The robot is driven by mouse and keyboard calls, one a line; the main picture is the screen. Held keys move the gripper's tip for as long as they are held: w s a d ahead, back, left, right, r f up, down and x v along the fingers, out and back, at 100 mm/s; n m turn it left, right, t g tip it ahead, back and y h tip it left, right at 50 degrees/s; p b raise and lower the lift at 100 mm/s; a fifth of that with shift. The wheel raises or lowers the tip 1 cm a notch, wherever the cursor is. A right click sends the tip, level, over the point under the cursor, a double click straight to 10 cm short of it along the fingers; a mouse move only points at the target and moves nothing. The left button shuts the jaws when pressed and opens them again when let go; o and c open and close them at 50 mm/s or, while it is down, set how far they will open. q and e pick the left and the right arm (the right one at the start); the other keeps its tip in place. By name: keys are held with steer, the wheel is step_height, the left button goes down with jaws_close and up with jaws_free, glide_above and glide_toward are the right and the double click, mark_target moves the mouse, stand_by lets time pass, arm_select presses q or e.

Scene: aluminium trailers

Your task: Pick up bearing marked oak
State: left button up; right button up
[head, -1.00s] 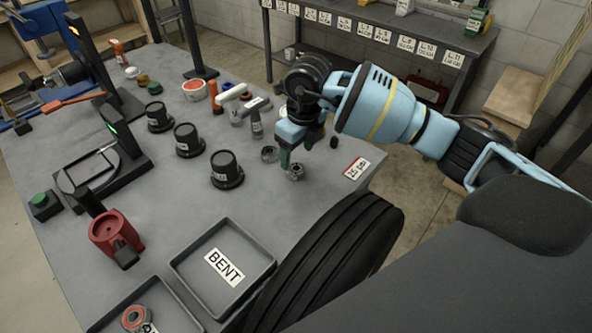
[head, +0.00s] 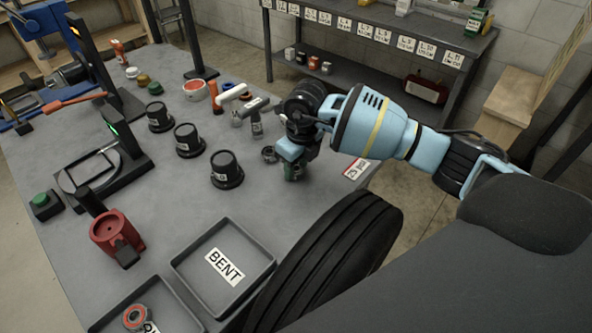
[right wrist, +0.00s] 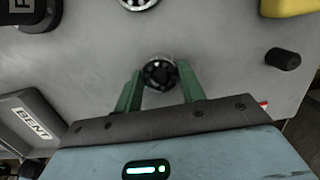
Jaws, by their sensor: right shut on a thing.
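My right gripper (head: 292,172) is down at the grey table, right of the black cups. In the right wrist view its green fingers (right wrist: 160,88) are shut on a small round bearing (right wrist: 158,73) with a dark middle and metal rim. In the head view the gripper hides this bearing. Whether it is lifted off the table cannot be told. No marking on either bearing can be read. My left gripper is out of view.
Black cups (head: 227,169) stand left of the gripper. A tray marked BENT (head: 182,262) lies nearer, beside a large black tyre (head: 330,255). A labelled card (head: 356,168) lies at the table's right edge. Bottles and a hammer-like tool (head: 232,94) stand behind.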

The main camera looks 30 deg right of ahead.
mark_target(297, 168)
steer(key=shift+c, duration=0.9)
steer(key=shift+r, duration=0.15)
step_height(297, 168, up, 10)
